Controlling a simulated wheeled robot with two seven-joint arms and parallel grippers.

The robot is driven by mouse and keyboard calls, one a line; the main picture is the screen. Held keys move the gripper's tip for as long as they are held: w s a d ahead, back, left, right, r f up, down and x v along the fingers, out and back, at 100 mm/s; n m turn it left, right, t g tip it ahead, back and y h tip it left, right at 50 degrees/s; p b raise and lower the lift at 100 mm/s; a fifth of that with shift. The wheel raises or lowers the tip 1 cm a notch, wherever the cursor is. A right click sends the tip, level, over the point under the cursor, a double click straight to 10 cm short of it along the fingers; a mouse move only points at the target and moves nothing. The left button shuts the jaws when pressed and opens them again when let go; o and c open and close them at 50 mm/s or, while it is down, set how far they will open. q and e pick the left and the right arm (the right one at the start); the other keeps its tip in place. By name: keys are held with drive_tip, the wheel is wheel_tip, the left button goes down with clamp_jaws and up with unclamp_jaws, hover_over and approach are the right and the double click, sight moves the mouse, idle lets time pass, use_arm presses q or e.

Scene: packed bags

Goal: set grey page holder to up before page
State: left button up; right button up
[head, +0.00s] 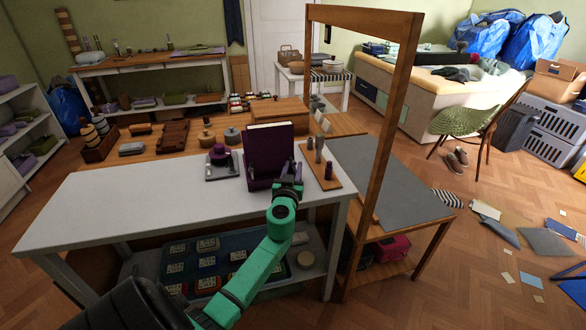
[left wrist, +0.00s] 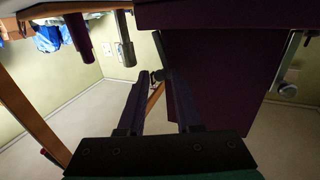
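A dark purple stand or open cover (head: 268,158) stands upright on the white table, with a pale page edge (head: 268,125) along its top. My left gripper (head: 290,188), on the green arm, is at its lower right corner. The left wrist view is upside down and shows the purple panel (left wrist: 215,65) close beside the right finger. The two fingers (left wrist: 160,100) are apart. A small dark grey piece (left wrist: 160,75) shows between their tips, perhaps the grey page holder; I cannot tell whether they touch it or its setting. My right gripper is not in view.
A wooden tray (head: 321,169) with upright cylinders stands just right of the stand. A grey tray (head: 222,166) with a purple knob-like object is at its left. A wooden frame (head: 385,130) rises at the right. The white table's left part (head: 110,210) is clear.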

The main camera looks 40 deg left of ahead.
use_arm(q)
clamp_jaws()
drive_tip(key=m+p, duration=0.1)
drive_tip(key=p, duration=0.1)
drive_tip(key=w+m+g+p, duration=0.1)
drive_tip(key=shift+d+r+m+p, duration=0.2)
drive_tip(key=shift+d+m+p, duration=0.2)
drive_tip(key=shift+f, duration=0.1)
drive_tip(key=shift+o, duration=2.1)
unclamp_jaws()
drive_tip(key=shift+w, duration=0.1)
